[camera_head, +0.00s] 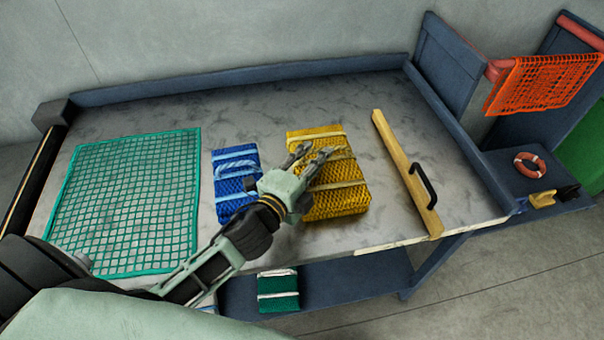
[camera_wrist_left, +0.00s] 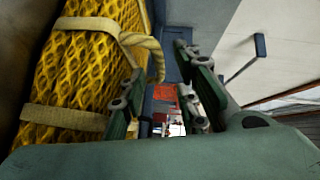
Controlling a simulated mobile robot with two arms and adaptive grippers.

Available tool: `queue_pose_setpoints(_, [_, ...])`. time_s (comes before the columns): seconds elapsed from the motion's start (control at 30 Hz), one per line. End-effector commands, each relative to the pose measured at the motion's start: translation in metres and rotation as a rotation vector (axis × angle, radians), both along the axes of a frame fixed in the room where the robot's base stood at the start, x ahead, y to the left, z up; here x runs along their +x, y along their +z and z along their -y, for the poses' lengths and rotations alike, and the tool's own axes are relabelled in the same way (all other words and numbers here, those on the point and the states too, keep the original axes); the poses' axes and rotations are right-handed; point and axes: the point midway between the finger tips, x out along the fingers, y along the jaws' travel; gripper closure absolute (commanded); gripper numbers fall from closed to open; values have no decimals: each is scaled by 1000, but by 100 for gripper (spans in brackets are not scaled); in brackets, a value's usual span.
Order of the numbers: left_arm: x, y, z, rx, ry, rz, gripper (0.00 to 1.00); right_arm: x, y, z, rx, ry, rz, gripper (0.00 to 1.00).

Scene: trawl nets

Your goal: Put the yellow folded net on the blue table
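The yellow folded net (camera_head: 340,199) is a bundle with pale straps. It lies on the grey top of a large blue-framed table (camera_head: 455,205), right of the blue folded net. My left gripper (camera_head: 313,154) is over the bundle's left part, its two fingers apart. In the left wrist view the yellow net (camera_wrist_left: 85,75) fills the left side, beside one finger. A pale rope loop on it reaches toward the gap between the fingers (camera_wrist_left: 163,100). I cannot tell whether the loop is between them. The gap shows background and no held net. My right gripper is not in view.
A blue folded net (camera_head: 233,170) and a spread green net (camera_head: 130,200) lie to the left. A wooden board with a black handle (camera_head: 408,175) lies to the right. A green bundle (camera_head: 278,290) is on the lower shelf. A side bench (camera_head: 505,170) holds a ring buoy (camera_head: 529,165).

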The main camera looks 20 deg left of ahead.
Motion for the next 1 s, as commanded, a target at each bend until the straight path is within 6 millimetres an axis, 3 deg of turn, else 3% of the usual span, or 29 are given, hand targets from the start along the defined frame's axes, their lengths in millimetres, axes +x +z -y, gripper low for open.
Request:
queue_pose_setpoints(0.2, [-43,4,-6,0,0,-1,71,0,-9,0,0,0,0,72])
queue_pose_setpoints(0.4, [-62,7,-10,0,0,1,71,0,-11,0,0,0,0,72])
queue_pose_setpoints(1.0, [-65,9,-10,1,0,1,71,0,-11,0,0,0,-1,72])
